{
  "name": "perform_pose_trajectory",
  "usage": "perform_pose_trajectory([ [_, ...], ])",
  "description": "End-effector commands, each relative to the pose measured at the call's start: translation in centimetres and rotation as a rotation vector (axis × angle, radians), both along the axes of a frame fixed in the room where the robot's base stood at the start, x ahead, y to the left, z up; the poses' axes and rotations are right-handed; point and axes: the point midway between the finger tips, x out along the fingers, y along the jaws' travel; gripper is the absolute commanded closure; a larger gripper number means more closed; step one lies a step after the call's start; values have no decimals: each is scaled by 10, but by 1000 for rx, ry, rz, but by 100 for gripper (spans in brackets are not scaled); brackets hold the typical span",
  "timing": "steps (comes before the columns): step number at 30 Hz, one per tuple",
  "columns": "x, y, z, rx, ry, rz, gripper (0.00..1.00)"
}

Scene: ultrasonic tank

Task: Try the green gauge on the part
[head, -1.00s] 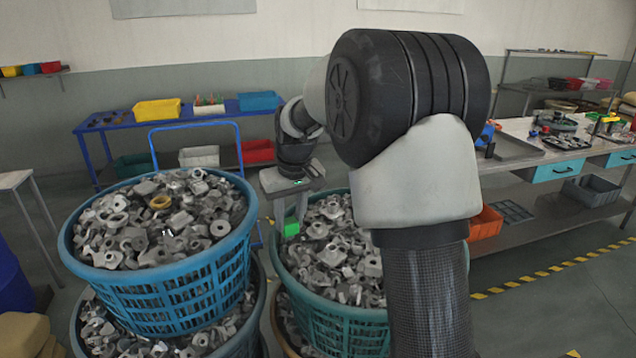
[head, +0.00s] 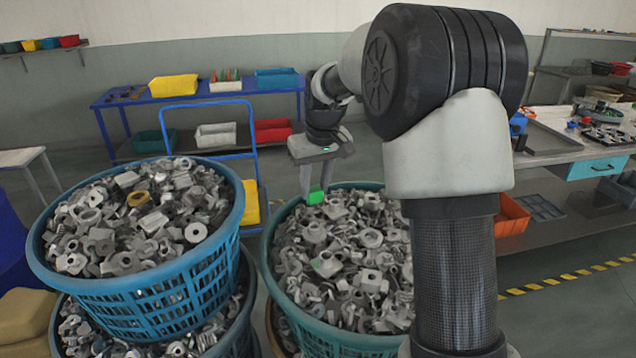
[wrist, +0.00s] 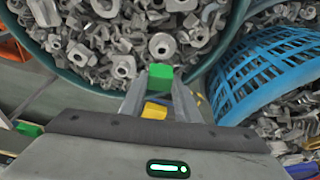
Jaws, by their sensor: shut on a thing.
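My gripper (head: 315,188) is shut on the green gauge (head: 315,195), a small bright green block at its fingertips. The gauge hangs near the back-left rim of the teal basket (head: 290,310); whether it touches anything there I cannot tell. In the wrist view the gauge (wrist: 160,71) shows between the fingertips, in front of the basket's grey metal parts (wrist: 123,66). One part in the teal basket has a greenish face (head: 325,264). Which part the task means I cannot tell.
A blue basket (head: 140,300) heaped with metal parts stands at left on another basket, with a brass-coloured ring (head: 138,198) on top. A blue cart handle (head: 208,103) rises behind. A blue table (head: 120,100) stands at the back, a workbench (head: 560,160) at right.

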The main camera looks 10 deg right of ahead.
Motion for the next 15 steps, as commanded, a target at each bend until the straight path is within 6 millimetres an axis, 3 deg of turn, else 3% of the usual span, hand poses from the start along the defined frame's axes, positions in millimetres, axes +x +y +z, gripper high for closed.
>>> perform_pose_trajectory([
  [15, 0, 0, -54, 0, 1, 0, 94],
])
